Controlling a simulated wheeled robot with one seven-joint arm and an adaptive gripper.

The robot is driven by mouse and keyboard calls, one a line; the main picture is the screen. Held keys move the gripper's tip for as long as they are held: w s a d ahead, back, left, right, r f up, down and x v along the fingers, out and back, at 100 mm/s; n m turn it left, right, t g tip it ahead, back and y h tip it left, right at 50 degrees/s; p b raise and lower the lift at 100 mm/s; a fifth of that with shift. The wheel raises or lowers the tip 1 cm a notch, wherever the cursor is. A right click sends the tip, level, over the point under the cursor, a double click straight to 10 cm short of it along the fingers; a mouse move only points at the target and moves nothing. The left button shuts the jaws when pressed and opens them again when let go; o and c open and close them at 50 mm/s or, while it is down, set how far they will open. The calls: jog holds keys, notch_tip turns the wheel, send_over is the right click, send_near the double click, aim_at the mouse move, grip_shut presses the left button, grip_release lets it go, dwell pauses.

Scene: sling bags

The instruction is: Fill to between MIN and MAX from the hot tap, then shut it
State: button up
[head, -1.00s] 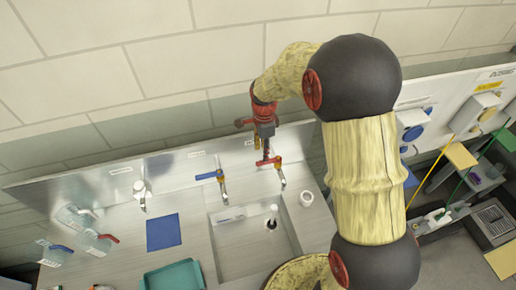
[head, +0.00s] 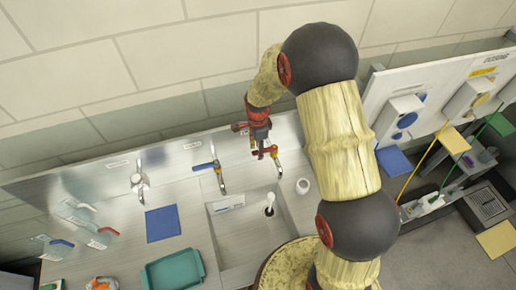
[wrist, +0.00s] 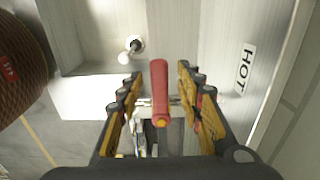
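The hot tap (head: 279,162) with its red lever (head: 268,152) stands at the back of the steel sink (head: 222,240). In the wrist view the red lever (wrist: 160,90) lies lengthwise between the fingers of my gripper (wrist: 158,85), with a gap on each side. My gripper (head: 259,148) is open at the lever in the head view. A HOT label (wrist: 245,68) is on the panel to the right. A white upright piece (head: 269,208) stands in the sink near a dark round spot. A label strip (head: 228,201) is on the sink's back wall; its text is unreadable. No running water shows.
A blue-levered tap (head: 216,168) is left of the hot tap, and another tap (head: 139,184) farther left. A white round cup (head: 303,186) stands right of the sink. A blue cloth (head: 162,223), teal tray (head: 174,273) and bottles (head: 97,236) are on the left counter.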

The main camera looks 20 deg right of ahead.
jog(key=shift+c, duration=1)
jog(key=c, duration=0.7)
grip_shut()
